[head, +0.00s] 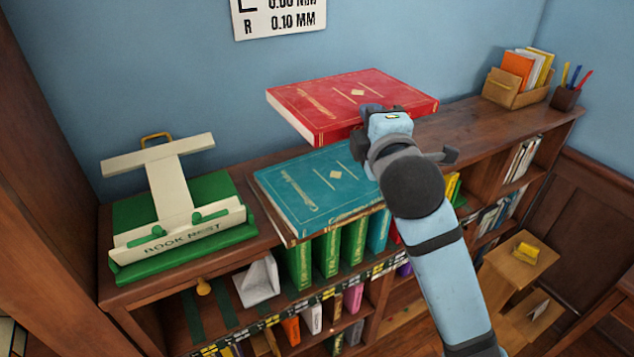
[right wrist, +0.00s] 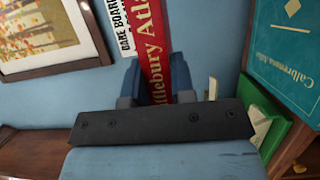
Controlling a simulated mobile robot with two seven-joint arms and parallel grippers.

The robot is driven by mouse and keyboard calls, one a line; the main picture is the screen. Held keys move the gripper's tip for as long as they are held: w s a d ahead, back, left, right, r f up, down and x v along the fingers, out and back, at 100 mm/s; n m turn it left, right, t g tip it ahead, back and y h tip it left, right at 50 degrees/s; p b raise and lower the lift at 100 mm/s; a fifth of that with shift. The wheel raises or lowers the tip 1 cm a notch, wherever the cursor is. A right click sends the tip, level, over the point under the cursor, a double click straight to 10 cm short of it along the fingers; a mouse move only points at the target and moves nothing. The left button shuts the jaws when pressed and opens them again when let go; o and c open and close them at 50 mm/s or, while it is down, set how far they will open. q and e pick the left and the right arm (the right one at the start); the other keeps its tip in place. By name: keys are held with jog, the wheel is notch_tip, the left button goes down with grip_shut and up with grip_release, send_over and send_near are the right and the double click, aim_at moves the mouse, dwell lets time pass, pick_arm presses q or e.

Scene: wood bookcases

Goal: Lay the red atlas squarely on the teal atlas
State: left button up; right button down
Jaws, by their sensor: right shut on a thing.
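The red atlas (head: 352,100) is held in the air above the bookcase top, up and to the right of the teal atlas in the head view. My right gripper (head: 372,112) is shut on its near edge. In the right wrist view the red spine (right wrist: 152,45) stands between my fingers (right wrist: 157,85). The teal atlas (head: 318,188) lies flat on the bookcase top, its front edge near the shelf front; its cover also shows in the right wrist view (right wrist: 288,55). My arm hides the teal atlas's right corner. My left gripper is not in view.
A green and cream book rest (head: 180,215) stands left of the teal atlas. A letter holder (head: 518,85) and a pen cup (head: 565,97) stand at the far right end. The bookcase top (head: 475,125) is clear between. A wooden step stool (head: 515,262) stands on the floor at right.

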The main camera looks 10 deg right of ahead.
jog(key=shift+s+a+r, duration=0.15)
jog(key=shift+a, duration=0.05)
jog(key=shift+a+f, duration=0.1)
jog(key=shift+f, duration=0.1)
send_over(359, 211)
jog(key=s+a, duration=0.1)
jog(key=s, duration=0.3)
notch_tip(359, 211, down, 14)
jog(key=f, duration=0.5)
jog(key=shift+w+a+f, duration=0.1)
jog(key=shift+a+f, duration=0.05)
jog(key=shift+a, duration=0.05)
jog(key=shift+f, duration=0.15)
